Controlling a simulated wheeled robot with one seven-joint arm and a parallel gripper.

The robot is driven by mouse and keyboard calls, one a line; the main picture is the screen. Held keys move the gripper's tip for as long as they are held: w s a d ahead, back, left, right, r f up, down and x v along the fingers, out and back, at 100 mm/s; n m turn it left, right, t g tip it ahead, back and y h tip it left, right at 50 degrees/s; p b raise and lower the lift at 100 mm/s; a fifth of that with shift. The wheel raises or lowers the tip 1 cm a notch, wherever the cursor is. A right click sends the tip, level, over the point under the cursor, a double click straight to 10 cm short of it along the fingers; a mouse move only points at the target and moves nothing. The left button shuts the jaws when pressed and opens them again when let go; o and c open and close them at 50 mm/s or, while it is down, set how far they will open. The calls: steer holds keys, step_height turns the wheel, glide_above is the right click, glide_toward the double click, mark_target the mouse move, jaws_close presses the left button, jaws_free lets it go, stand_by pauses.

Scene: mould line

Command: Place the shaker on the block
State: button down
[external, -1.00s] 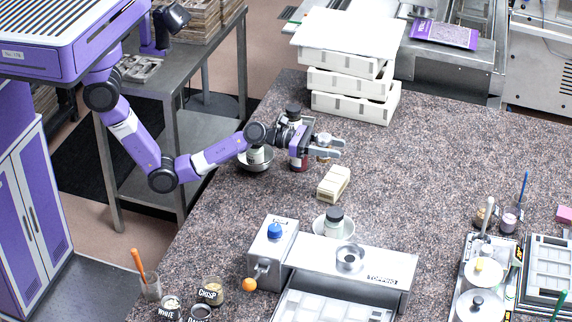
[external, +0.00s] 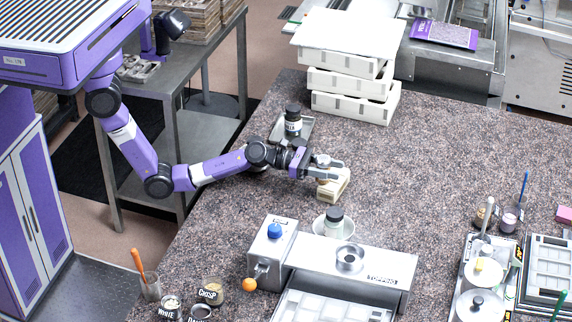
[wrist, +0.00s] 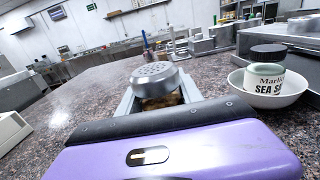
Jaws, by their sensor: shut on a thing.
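The shaker, with a perforated metal cap and amber-brown contents, is upright between my fingers in the wrist view (wrist: 155,82). In the external view its cap (external: 322,159) shows at my gripper (external: 326,168), which is shut on it. The cream block (external: 334,188) lies on the speckled counter directly under and just in front of my gripper. My fingers and the shaker hide part of the block. I cannot tell whether the shaker's base touches the block.
A black-lidded jar (external: 293,122) stands on a small metal tray behind my gripper. A "Sea Salt" jar (wrist: 265,75) sits in a white bowl (wrist: 288,92), close to the block. The steel topping machine (external: 350,273) stands in front.

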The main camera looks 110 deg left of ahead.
steer(key=c, duration=0.8)
jaws_free()
steer(key=shift+f, duration=0.15)
steer(key=shift+r, duration=0.2)
steer(key=s, duration=1.2)
